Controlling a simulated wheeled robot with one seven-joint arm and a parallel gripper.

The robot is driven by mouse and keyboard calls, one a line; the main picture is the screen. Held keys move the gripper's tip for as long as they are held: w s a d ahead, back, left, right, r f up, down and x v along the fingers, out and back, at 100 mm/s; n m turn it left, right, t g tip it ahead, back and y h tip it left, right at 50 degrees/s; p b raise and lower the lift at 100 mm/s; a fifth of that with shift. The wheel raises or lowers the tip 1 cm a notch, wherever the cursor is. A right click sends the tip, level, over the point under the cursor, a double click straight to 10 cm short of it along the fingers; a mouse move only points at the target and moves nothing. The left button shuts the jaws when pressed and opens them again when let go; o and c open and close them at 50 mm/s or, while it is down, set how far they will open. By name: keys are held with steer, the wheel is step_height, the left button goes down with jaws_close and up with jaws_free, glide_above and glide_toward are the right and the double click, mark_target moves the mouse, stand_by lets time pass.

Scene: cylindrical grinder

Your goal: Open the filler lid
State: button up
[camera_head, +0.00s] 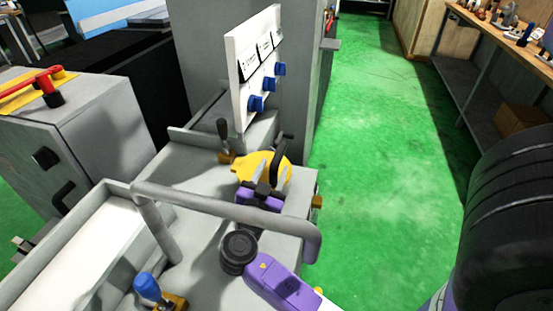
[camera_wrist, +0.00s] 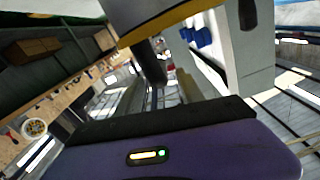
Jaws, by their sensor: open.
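The yellow round lid (camera_head: 243,164) sits on the grey machine near its right end, with a black handle (camera_head: 277,158) by it. The fingertips are not clear there. I cannot tell whether the lid is raised.
A white panel with blue knobs (camera_head: 256,103) stands behind the lid. A black-handled lever (camera_head: 223,130) is left of it. A thick grey rail (camera_head: 215,207) runs in front. A blue knob (camera_head: 147,286) is at front left. Green floor (camera_head: 375,150) is clear to the right.

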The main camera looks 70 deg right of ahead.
mark_target(276, 159)
steer(key=shift+w+d+p, duration=0.2)
steer(key=shift+d+p, duration=0.1)
steer(key=shift+d, duration=2.15)
jaws_close()
steer(key=shift+w+a, duration=0.1)
steer(key=shift+w, duration=0.05)
